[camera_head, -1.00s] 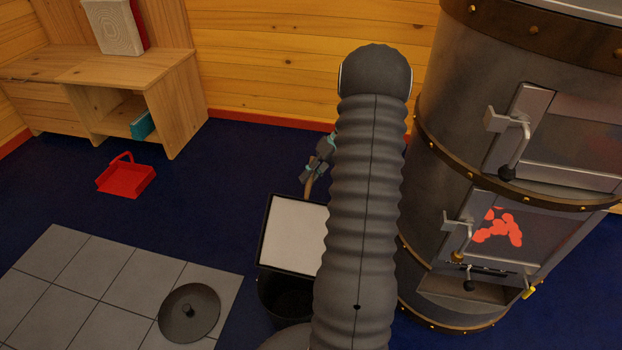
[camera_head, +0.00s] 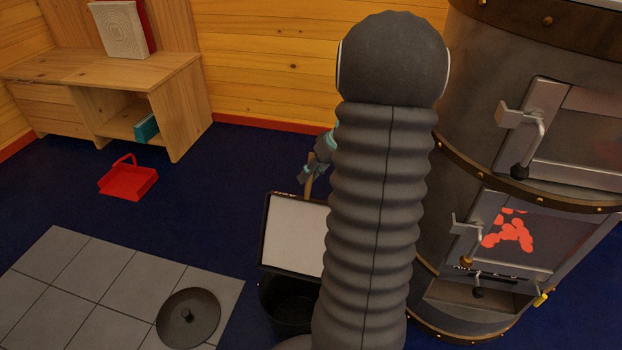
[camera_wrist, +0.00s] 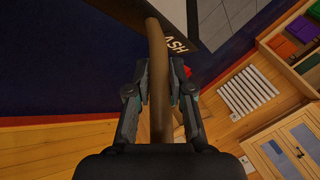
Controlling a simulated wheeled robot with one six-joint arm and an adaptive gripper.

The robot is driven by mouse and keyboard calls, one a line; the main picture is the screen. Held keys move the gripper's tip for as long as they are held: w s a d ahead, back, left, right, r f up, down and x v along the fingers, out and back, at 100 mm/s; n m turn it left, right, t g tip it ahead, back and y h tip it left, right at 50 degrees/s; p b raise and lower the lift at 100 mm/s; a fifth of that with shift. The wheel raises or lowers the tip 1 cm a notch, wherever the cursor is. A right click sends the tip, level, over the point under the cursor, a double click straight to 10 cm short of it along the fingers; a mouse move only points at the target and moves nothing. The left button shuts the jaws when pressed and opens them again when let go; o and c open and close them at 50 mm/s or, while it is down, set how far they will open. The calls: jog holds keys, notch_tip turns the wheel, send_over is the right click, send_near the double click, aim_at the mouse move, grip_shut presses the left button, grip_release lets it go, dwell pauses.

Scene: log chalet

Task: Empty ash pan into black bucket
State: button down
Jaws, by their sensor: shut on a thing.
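My gripper (camera_head: 317,165) is shut on the brown handle (camera_wrist: 158,75) of the ash pan, partly behind my arm in the head view. The ash pan (camera_head: 293,236) has a dark rim and a pale broad face, and stands steeply tilted below the gripper. In the wrist view its dark side (camera_wrist: 185,38) shows the letters ASH. The black bucket (camera_head: 288,308) is on the floor directly under the pan's lower edge. My arm hides the right part of pan and bucket. Whether ash is in either cannot be told.
A round dark lid (camera_head: 188,318) lies on grey floor tiles (camera_head: 80,290) left of the bucket. A metal stove (camera_head: 480,255) with glowing embers stands close on the right. A red tray (camera_head: 128,181) and a wooden shelf unit (camera_head: 110,90) are at the back left.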

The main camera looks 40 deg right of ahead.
jog(key=s+a+r+n+t+h+b, duration=0.1)
jog(key=s+a+r+t+h+b, duration=0.1)
jog(key=s+a+r+b, duration=0.2)
jog(key=shift+s+a+b, duration=0.25)
jog(key=shift+a+b, duration=0.65)
jog(key=shift+b, duration=0.15)
jog(key=shift+r, duration=0.1)
dwell(2.0)
